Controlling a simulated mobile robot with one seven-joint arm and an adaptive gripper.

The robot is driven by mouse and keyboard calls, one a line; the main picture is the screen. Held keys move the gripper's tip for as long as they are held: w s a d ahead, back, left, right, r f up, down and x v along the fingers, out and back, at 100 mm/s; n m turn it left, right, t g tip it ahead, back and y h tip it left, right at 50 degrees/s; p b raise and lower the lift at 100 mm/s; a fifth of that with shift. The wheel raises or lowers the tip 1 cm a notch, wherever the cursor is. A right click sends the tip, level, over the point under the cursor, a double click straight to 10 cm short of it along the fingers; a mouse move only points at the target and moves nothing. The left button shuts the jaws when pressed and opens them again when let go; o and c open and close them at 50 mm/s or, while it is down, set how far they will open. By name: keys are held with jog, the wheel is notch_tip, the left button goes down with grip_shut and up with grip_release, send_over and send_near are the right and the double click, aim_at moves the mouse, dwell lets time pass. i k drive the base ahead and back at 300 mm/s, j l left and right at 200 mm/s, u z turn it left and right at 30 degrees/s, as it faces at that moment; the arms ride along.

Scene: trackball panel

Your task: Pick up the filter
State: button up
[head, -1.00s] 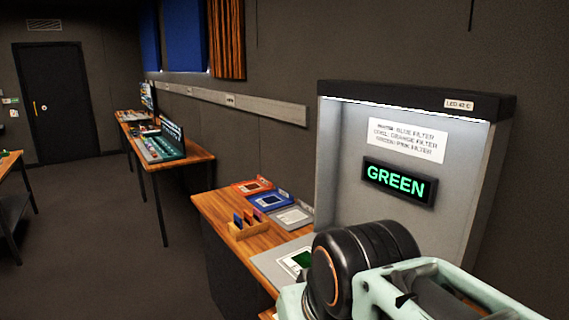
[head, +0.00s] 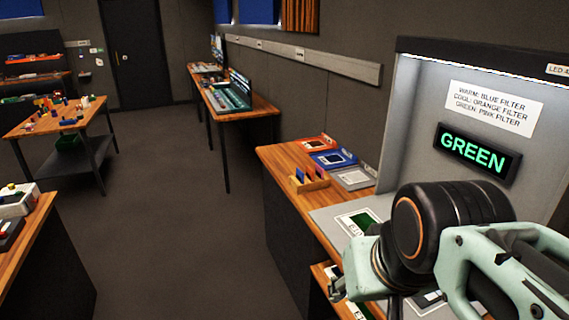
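A small wooden holder (head: 311,184) stands on the near wooden bench, with a few small upright filters (head: 300,175) in it. At least one looks blue; I cannot make out a pink one. A lit display (head: 478,150) reads GREEN in green letters. The white sign (head: 494,108) above it pairs warm with blue filter, cool with orange filter and green with pink filter. My arm fills the lower right, in front of the bench and light booth.
Behind the holder lie a red-orange panel (head: 318,143), a blue panel (head: 333,159) and a grey panel (head: 354,178). The grey light booth (head: 407,140) rises at the right. Floor (head: 190,225) is clear left of the bench. Other tables stand left and further back.

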aim_at(319, 172)
jog(key=z, duration=0.25)
jog(key=i+j+z, duration=0.2)
jog(key=z, duration=0.15)
jog(key=i+j+z, duration=0.45)
jog(key=j, duration=0.25)
jog(key=i+j, duration=0.3)
jog(key=i+j+z, duration=0.15)
jog(key=j, duration=0.25)
jog(key=i+j, duration=0.25)
jog(key=j, duration=0.15)
jog(key=l+z, duration=0.05)
